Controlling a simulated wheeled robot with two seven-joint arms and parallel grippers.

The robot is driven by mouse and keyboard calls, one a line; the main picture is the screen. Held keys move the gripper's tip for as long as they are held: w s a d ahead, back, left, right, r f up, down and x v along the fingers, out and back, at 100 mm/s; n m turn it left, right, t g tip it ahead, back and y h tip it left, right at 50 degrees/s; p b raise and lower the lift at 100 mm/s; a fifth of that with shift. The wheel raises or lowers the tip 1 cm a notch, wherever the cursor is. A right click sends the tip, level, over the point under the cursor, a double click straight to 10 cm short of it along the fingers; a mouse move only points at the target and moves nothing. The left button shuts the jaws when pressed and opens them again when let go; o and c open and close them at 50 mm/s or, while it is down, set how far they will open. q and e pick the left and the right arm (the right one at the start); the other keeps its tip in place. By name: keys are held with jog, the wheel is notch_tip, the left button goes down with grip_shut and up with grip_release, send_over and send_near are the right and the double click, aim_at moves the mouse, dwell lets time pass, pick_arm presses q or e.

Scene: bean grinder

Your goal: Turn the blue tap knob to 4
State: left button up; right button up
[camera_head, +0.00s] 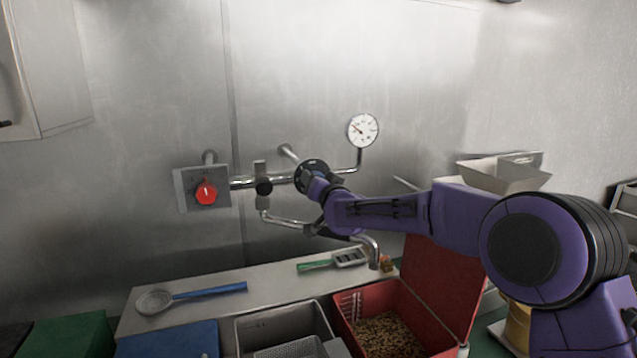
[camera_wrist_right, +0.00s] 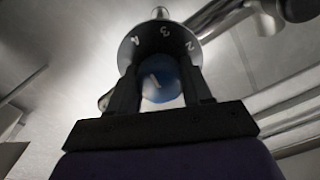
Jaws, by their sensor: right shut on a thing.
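The blue tap knob (camera_wrist_right: 161,80) shows in the right wrist view between the two dark fingers of my right gripper (camera_wrist_right: 160,92). The gripper is shut on it. A white mark runs slantwise across the knob's face. Behind it a grey dial plate (camera_wrist_right: 150,40) carries the figures 4, 3 and 2; the 4 is at the upper left, the 3 and 2 at the upper right. In the head view my right gripper (camera_head: 318,184) is at the dial on the wall pipe, and it hides the knob. My left gripper is in neither view.
A round gauge (camera_head: 362,130) is above right. A spout (camera_head: 374,252) hangs below, over a counter with a blue-handled strainer (camera_head: 160,300) and red bin (camera_head: 440,290).

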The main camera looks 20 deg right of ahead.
jog(key=shift+r, duration=0.15)
jog(key=o, duration=0.9)
jog(key=shift+o, duration=0.7)
jog(key=shift+w, duration=0.1)
jog(key=s+b, duration=0.5)
jog(key=s, duration=0.5)
jog(key=shift+s+d, duration=0.15)
jog(key=shift+s, duration=0.15)
